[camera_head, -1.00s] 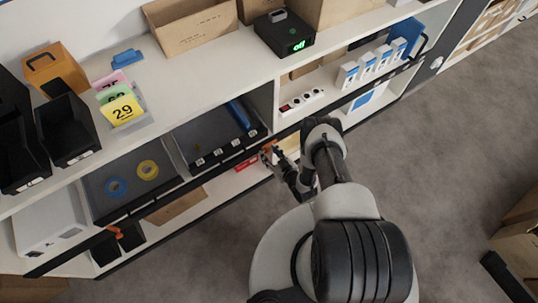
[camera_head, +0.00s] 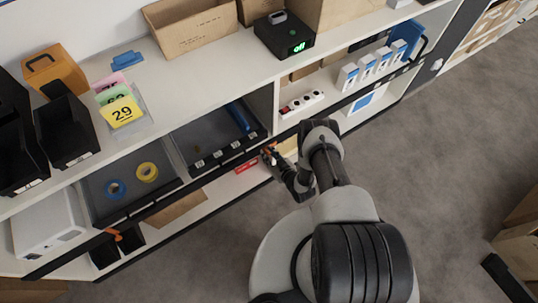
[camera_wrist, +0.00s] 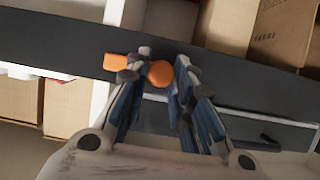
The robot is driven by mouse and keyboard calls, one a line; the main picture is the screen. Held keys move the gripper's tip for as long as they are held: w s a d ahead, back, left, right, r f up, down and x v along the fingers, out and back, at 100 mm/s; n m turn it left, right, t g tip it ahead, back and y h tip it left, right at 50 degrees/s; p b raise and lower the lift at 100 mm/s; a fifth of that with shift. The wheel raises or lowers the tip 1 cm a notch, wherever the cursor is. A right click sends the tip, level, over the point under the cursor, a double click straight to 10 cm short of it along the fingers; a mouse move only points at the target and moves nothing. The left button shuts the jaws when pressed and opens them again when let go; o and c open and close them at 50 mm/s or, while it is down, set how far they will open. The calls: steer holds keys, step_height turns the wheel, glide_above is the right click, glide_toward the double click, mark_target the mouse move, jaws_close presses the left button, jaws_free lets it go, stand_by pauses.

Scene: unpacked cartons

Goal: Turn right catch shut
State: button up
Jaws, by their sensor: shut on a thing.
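The right catch is an orange piece (camera_wrist: 161,73) with a rounded part and a bar-like part, on the dark rail along the shelf front. In the wrist view its rounded part sits between the fingertips of my gripper (camera_wrist: 158,72), and the bar shows to the left of the left finger. My gripper is shut on it. In the head view my gripper (camera_head: 270,154) is at the rail by the right dark tray (camera_head: 212,143), and only a little orange shows there. The left catch (camera_head: 113,234), also orange, is at the lower left end of the rail.
The left dark tray (camera_head: 120,189) holds blue and yellow tape rolls. A white power strip (camera_head: 301,104) and several white-blue boxes stand right of my gripper. A red item (camera_head: 246,165) lies on the lower shelf. The grey floor on the right is mostly clear.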

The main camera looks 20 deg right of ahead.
steer(key=shift+a, duration=0.1)
jaws_close()
steer(key=shift+s+a+f+n+t+h, duration=0.1)
steer(key=shift+n+t+h, duration=0.3)
steer(key=shift+n+h, duration=0.65)
steer(key=shift+a+n+t+h, duration=0.1)
steer(key=shift+n+t+h, duration=0.4)
steer(key=shift+n, duration=0.95)
steer(key=o, duration=0.9)
jaws_free()
steer(key=a+v, duration=0.1)
steer(key=v, duration=1.1)
steer(key=shift+d, duration=0.45)
